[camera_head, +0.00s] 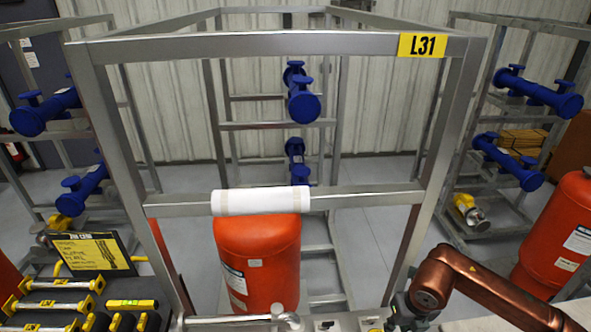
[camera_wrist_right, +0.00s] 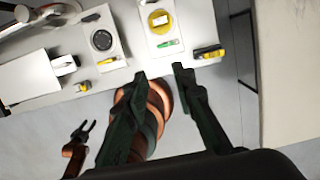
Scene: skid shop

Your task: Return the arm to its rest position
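My right arm (camera_head: 470,278), copper-coloured, comes in from the right in the head view and bends down near the bench edge. Its dark end shows only in part at the bottom of that view. In the right wrist view my right gripper (camera_wrist_right: 160,72) has its two dark fingers apart, with nothing between them. It points toward the bench, and its tips appear just short of the edge. A small dark forked gripper on a copper link, seemingly my left gripper (camera_wrist_right: 83,131), shows at lower left with jaws apart and empty. My left arm is not in the head view.
A metal frame labelled L31 (camera_head: 270,45) stands ahead, with a white roll (camera_head: 260,200) on its crossbar and an orange tank (camera_head: 260,262) behind. The bench (camera_wrist_right: 40,85) carries a round gauge (camera_wrist_right: 102,40) and a yellow instrument (camera_wrist_right: 158,21). Grey floor lies below its edge.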

